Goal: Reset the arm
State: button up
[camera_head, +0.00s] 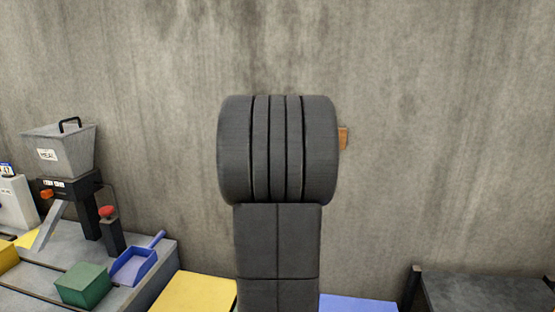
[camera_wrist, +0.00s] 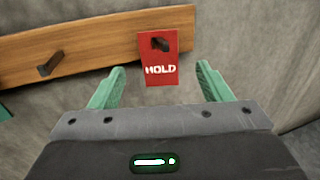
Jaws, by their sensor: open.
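My gripper (camera_wrist: 161,85) shows in the wrist view with its two green fingers spread wide apart and nothing between them. Beyond the fingers, a red tag (camera_wrist: 159,68) marked HOLD hangs from a peg on a wooden board (camera_wrist: 85,43) on the wall. The tag appears between the fingertips in the picture, but the gripper is not closed on it. In the head view my own dark arm fills the middle and hides the gripper and most of the board; only a bit of brown wood (camera_head: 343,138) shows at its right.
At left in the head view are a grey hopper (camera_head: 62,153), a blue scoop (camera_head: 135,264) and a green block (camera_head: 84,285) on a grey bench. Yellow (camera_head: 195,293) and blue (camera_head: 358,304) surfaces lie below. A dark-topped table (camera_head: 485,292) stands at right. A bare peg (camera_wrist: 49,64) is on the board.

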jog(key=p+x, duration=0.2)
jog(key=x, duration=0.3)
jog(key=shift+d, duration=0.1)
jog(key=shift+w+f+b, duration=0.15)
jog(key=shift+w+b, duration=0.05)
jog(key=shift+b, duration=0.15)
